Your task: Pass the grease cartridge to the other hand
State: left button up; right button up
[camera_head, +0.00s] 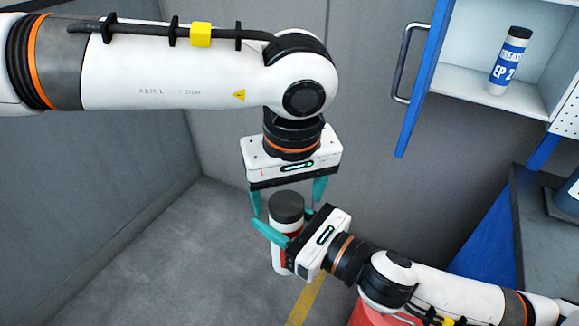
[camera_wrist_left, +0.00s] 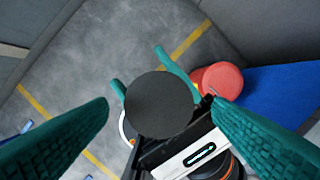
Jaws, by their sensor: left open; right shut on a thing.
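The grease cartridge (camera_head: 287,206) is a white and red cylinder with a dark grey cap, held upright in the air in the head view. My right gripper (camera_head: 284,226) is shut on it from the right, below the cap. My left gripper (camera_head: 289,199) is directly above, pointing down. Its teal fingers are open, one on each side of the cap, and do not appear to touch it. In the left wrist view the round cap (camera_wrist_left: 159,105) lies between the spread left fingers. The cartridge's lower body is mostly hidden there by the cap.
A second cartridge labelled EP 2 (camera_head: 509,62) stands in an open cabinet with a blue door (camera_head: 424,80) at upper right. A grey bench (camera_head: 545,225) is at the right. A red round object (camera_wrist_left: 219,80) is below. Grey floor lies at lower left.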

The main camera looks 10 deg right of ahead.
aim_at(286, 207)
pick_arm(q)
jog(key=shift+w+f, duration=0.2)
jog(key=shift+f, duration=0.95)
jog(key=c, duration=1.3)
jog(key=shift+c, duration=0.4)
pick_arm(e)
jog(key=o, duration=1.4)
